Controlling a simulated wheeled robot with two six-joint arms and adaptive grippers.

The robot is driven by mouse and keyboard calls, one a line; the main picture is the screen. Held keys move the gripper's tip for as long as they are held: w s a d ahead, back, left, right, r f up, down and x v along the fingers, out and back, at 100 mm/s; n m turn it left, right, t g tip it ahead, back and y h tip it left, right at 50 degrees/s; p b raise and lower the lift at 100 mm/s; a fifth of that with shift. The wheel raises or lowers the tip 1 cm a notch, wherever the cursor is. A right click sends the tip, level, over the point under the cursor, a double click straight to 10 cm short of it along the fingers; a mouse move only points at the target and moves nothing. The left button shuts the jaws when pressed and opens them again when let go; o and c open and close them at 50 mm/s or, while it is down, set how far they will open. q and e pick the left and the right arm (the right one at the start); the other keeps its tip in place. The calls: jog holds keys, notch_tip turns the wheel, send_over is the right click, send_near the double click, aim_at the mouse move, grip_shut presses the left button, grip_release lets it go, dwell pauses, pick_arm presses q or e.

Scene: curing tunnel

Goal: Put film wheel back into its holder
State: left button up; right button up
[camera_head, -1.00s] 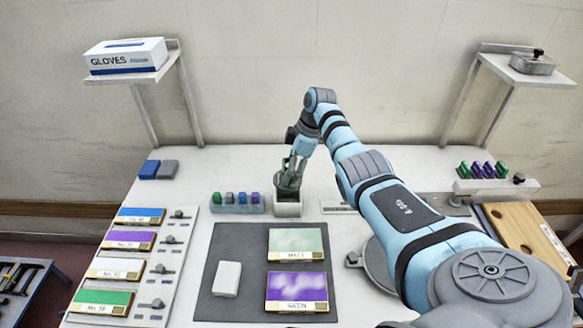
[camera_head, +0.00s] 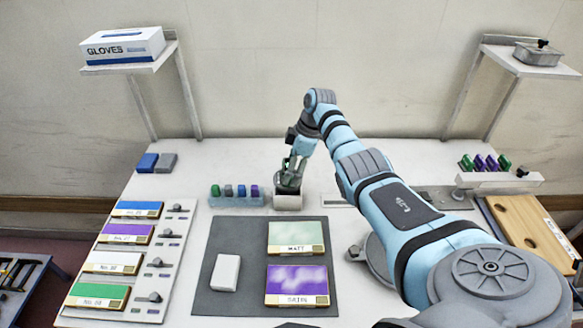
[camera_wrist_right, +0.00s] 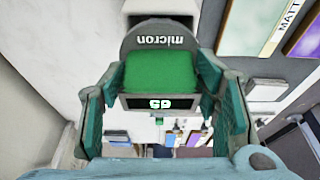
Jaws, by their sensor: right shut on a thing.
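The film wheel (camera_wrist_right: 158,38) shows in the right wrist view as a grey rounded body marked "micron", with a green block (camera_wrist_right: 160,72) and a small lit display, its text upside down. My right gripper (camera_wrist_right: 160,78) is shut on it, with a finger on each side. In the head view my right gripper (camera_head: 291,174) is directly over the small white holder (camera_head: 288,202) at the back middle of the table, and the wheel is mostly hidden in the fingers. I cannot tell how deep the wheel sits in the holder. My left gripper is not in view.
A rack of coloured blocks (camera_head: 236,201) stands close to the left of the holder. A dark mat (camera_head: 244,240) with sample cards lies in front. A white panel with cards (camera_head: 176,237) is at left. The table behind the rack is mostly clear.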

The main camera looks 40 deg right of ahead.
jog(key=shift+f+b, duration=0.75)
jog(key=shift+f, duration=0.3)
jog(key=o, duration=1.4)
jog(key=shift+c, duration=0.2)
jog(key=shift+o, duration=0.5)
jog(key=shift+o, duration=1.4)
